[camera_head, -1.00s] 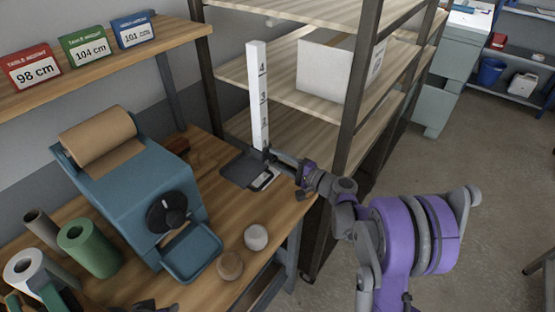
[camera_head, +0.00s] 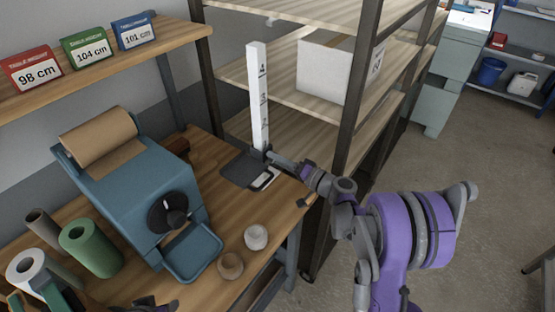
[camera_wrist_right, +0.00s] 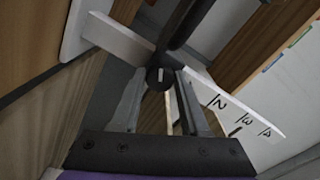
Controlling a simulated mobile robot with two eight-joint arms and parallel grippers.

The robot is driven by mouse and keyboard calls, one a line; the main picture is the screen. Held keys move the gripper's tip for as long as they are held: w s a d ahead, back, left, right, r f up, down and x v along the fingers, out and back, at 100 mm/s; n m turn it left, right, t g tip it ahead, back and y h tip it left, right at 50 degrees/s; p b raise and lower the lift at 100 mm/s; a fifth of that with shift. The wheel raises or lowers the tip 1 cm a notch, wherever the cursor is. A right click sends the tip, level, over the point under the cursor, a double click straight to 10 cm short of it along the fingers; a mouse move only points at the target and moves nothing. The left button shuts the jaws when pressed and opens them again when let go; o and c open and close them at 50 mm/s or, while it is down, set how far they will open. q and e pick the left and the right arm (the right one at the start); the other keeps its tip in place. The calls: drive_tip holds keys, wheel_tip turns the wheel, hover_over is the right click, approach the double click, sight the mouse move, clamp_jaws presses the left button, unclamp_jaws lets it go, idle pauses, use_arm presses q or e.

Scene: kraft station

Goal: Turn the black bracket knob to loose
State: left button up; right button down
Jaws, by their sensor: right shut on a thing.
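The black bracket knob (camera_wrist_right: 160,77) is a round dark knob with a white mark line; it shows in the right wrist view. It sits at the black bracket on the foot of the white upright scale (camera_head: 258,90), which is marked with numbers. My right gripper (camera_wrist_right: 158,82) is shut on the knob, with a finger on each side. In the head view my right gripper (camera_head: 275,158) reaches the bracket from the right and hides the knob. Purple and dark parts of my left arm show at the bottom left edge; its fingers cannot be made out.
A dark tray (camera_head: 240,168) lies at the scale's foot. A blue dispenser (camera_head: 130,190) with a brown paper roll and black dial stands left. Two round pieces (camera_head: 256,237) sit near the bench edge. The wooden shelf rack (camera_head: 345,130) stands close behind my right arm.

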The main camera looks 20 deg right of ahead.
idle(0.4)
drive_tip(key=shift+c, duration=2.2)
unclamp_jaws()
use_arm(q)
drive_tip(key=shift+s+f+b, duration=0.25)
drive_tip(key=shift+f+b, duration=0.2)
drive_tip(key=shift+f, duration=0.2)
drive_tip(key=shift+s+f+b, duration=0.25)
drive_tip(key=shift+f+b, duration=0.2)
drive_tip(key=shift+f, duration=0.15)
use_arm(e)
drive_tip(key=v, duration=1.1)
drive_tip(key=shift+w, duration=0.1)
